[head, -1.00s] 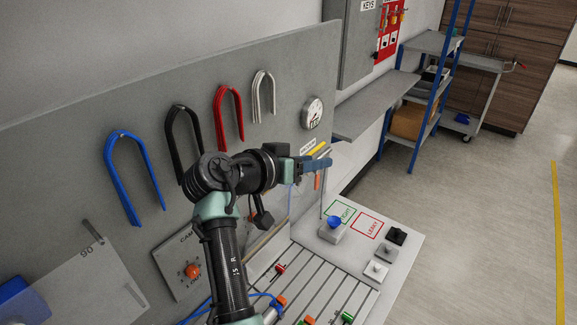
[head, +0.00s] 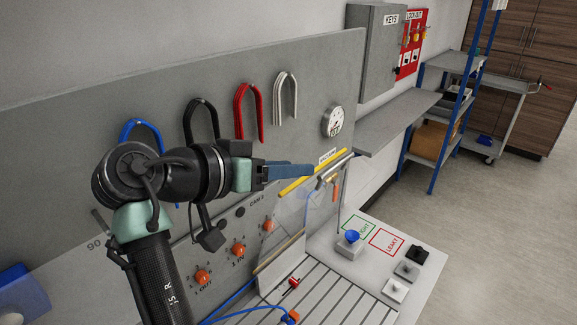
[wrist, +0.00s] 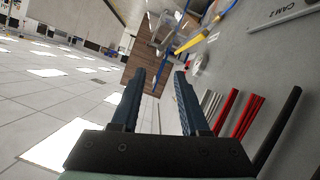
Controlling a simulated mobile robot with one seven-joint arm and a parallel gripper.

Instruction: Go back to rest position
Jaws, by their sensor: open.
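My gripper (head: 290,171) is in front of the grey panel in the head view, pointing right, with its blue fingers seen nearly edge-on. In the wrist view my gripper (wrist: 157,95) shows two blue fingers spread apart with nothing between them. It touches nothing that I can see.
Blue, black, red and grey hoses (head: 285,97) hang on the grey panel (head: 325,70). A gauge (head: 334,121) and a yellow bar (head: 313,172) are right of them. Below stands a bench with a slatted bed (head: 325,297) and a blue knob (head: 352,237). Open floor (head: 500,220) lies right.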

